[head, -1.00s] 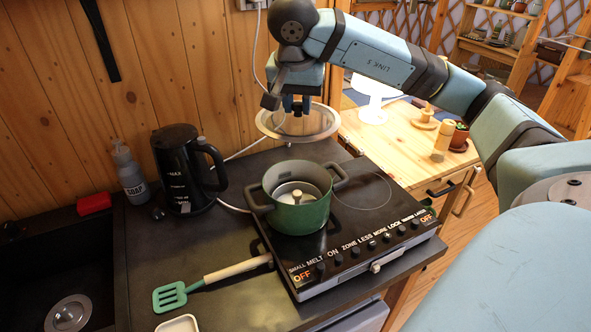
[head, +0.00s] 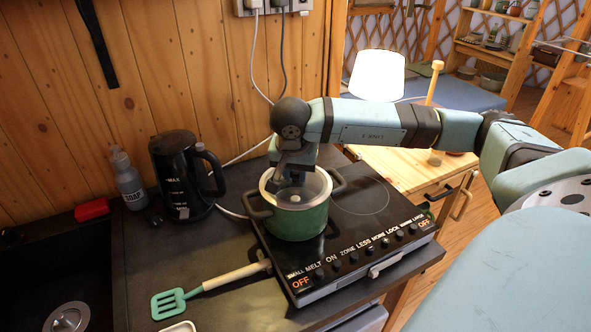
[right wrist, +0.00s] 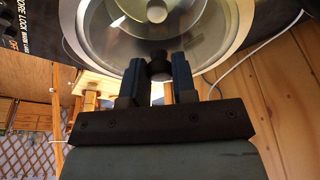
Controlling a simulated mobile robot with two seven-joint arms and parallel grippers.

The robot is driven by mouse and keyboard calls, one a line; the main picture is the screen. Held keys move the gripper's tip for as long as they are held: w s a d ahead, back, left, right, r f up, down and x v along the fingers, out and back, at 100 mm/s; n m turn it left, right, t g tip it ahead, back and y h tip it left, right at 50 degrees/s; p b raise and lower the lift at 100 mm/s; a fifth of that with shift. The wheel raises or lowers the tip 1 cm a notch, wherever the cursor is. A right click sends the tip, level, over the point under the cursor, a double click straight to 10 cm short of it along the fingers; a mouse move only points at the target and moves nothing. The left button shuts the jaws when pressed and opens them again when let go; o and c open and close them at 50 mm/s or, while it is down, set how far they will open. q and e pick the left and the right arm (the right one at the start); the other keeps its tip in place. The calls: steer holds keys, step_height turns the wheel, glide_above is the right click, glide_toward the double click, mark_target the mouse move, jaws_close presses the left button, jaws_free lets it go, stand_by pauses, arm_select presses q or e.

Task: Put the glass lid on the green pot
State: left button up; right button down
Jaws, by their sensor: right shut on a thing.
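The green pot (head: 302,224) stands on the left zone of the black cooktop, with its two handles showing. My right gripper (head: 291,181) is above it, shut on the dark knob of the glass lid (head: 318,198). In the right wrist view the fingers (right wrist: 160,80) pinch that knob, and the clear lid with its pale rim (right wrist: 232,52) spans the view above them. The lid lies over the pot's mouth; I cannot tell whether its rim touches all round. A silvery knob (right wrist: 156,11) inside the pot shows through the glass. My left gripper is not in view.
The cooktop (head: 362,222) has a free right zone. A black kettle (head: 178,178) and soap bottle (head: 129,182) stand to the left. A green spatula (head: 170,302) lies in front. A wooden wall rises behind, with plugs and cords.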

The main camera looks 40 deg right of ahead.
steer(key=shift+f+b, duration=0.35)
steer(key=shift+b, duration=0.15)
steer(key=c, duration=0.9)
jaws_free()
steer(key=shift+r, duration=0.1)
